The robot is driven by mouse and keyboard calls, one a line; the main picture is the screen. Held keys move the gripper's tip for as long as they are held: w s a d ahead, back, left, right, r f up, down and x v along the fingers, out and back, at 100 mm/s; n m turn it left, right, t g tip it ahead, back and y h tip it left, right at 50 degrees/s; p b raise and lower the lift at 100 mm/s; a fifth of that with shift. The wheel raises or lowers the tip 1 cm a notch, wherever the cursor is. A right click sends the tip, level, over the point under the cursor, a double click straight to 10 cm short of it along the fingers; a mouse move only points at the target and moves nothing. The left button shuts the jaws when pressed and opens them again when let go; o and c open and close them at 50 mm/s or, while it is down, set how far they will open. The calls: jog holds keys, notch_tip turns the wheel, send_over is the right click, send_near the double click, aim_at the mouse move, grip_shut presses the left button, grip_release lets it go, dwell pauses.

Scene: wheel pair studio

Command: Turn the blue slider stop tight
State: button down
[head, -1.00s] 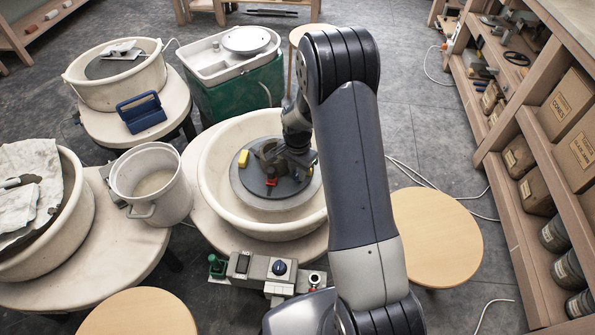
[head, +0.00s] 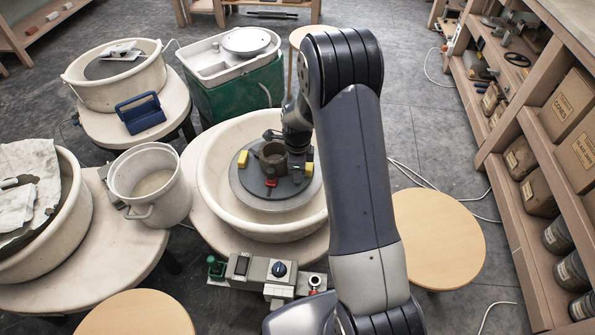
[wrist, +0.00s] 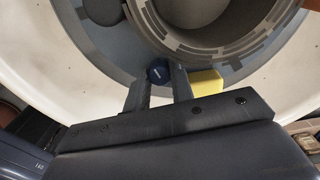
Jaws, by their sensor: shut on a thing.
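The blue slider stop (wrist: 158,72) shows in the wrist view as a small dark blue knob between my fingertips. My gripper (wrist: 160,82) is shut on it from the side. In the head view my gripper (head: 298,165) is low over the right side of the grey wheel head (head: 250,197), and it hides the blue stop. A dull brown-grey ring-shaped pot (head: 270,158) stands on the middle of the wheel head. A yellow stop (wrist: 205,82) sits just right of my fingers in the wrist view.
Another yellow stop (head: 242,158) and a red stop (head: 262,183) sit around the pot. A cream splash basin (head: 215,205) surrounds the wheel head. A white bucket (head: 150,180) stands to the left. A round wooden stool (head: 440,235) stands to the right.

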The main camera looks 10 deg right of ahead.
jog(key=shift+m, duration=2)
jog(key=c, duration=1.5)
grip_release()
notch_tip(320, 180, up, 11)
jog(key=p, duration=0.1)
jog(key=shift+f, duration=0.1)
